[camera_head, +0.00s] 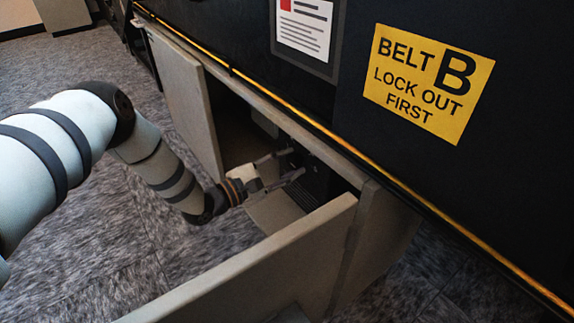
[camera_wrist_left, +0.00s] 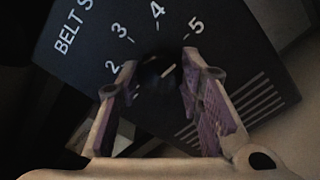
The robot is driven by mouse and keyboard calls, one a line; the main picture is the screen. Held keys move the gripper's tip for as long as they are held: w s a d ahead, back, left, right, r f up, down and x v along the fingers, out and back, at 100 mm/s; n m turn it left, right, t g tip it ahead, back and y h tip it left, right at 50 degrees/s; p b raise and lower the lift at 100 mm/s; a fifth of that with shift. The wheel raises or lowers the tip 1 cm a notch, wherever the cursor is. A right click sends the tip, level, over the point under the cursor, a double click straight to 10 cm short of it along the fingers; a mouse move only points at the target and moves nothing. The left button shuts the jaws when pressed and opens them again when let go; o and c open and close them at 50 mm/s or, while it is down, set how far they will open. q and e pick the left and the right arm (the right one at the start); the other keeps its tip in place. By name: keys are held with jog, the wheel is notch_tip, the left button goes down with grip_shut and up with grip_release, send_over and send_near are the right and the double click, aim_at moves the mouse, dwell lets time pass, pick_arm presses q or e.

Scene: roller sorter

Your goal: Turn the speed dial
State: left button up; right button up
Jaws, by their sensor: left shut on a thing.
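The speed dial (camera_wrist_left: 158,72) is a dark round knob between my left gripper's fingertips (camera_wrist_left: 159,77) in the left wrist view. A pale mark shows on it, roughly toward the side of the 4 and 5, but the knob is dim. It sits on a black panel (camera_wrist_left: 225,60) printed "BELT S..." with numbers 2, 3, 4 and 5 visible. In the head view my left gripper (camera_head: 287,168) reaches inside the cabinet at the black control box (camera_head: 316,184); the dial is hidden there. The gripper is shut on the dial. My right gripper is not in view.
Two open beige doors, one at the left (camera_head: 188,95) and one in front (camera_head: 270,262), flank the cabinet opening. Above is the black machine side with a yellow "BELT B LOCK OUT FIRST" sign (camera_head: 428,83) and a yellow edge strip. Grey carpet (camera_head: 105,215) lies clear at the left.

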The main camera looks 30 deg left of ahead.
pick_arm(q)
jog(key=shift+d+n, duration=0.1)
jog(key=shift+n, duration=0.3)
jog(key=o, duration=1.2)
jog(key=shift+c, duration=0.2)
jog(key=v, duration=1.2)
